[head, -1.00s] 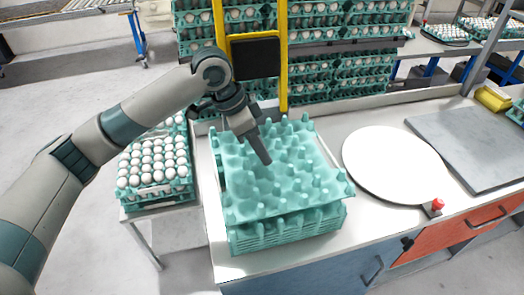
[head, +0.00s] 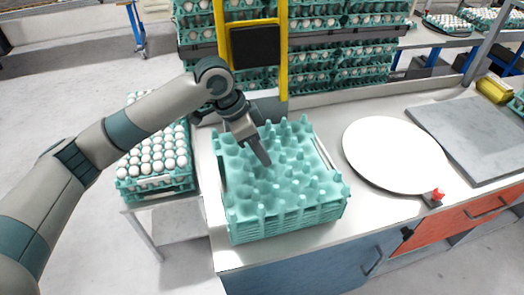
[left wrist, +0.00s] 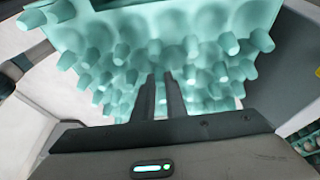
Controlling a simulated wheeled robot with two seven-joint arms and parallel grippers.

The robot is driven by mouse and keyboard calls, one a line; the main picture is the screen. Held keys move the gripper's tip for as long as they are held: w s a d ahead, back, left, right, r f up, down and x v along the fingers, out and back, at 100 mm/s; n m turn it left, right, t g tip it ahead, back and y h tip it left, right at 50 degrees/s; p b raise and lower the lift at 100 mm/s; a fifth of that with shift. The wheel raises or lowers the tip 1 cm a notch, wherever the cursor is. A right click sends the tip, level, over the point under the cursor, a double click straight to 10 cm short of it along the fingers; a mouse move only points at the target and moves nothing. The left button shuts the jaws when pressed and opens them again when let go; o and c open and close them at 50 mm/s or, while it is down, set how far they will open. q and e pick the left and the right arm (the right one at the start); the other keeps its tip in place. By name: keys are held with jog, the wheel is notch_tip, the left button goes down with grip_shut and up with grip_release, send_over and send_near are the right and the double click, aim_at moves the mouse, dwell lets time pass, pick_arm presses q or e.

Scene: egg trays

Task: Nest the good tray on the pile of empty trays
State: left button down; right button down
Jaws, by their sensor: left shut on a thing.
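The good tray (head: 283,188) is an empty teal egg tray with rows of raised pegs. It lies flat on top of the pile of empty trays (head: 290,223) on the bench, its edges closely lined up with those below. I see no clear gap between it and the pile. My left gripper (head: 265,160) reaches down from the upper left and is shut on the good tray near its middle. In the left wrist view, the two fingers (left wrist: 160,82) stand close together among the pegs of the tray (left wrist: 205,60); the exact grip point is hidden. My right gripper is not in view.
A white round plate (head: 392,153) and a red button (head: 437,194) are right of the pile. A stack of egg-filled trays (head: 155,160) stands left on a low stand. A yellow frame (head: 282,60) and racked egg trays (head: 345,70) are behind.

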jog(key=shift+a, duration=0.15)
pick_arm(q)
jog(key=c, duration=1.7)
grip_release()
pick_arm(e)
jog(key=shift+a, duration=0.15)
pick_arm(q)
jog(key=shift+r, duration=0.1)
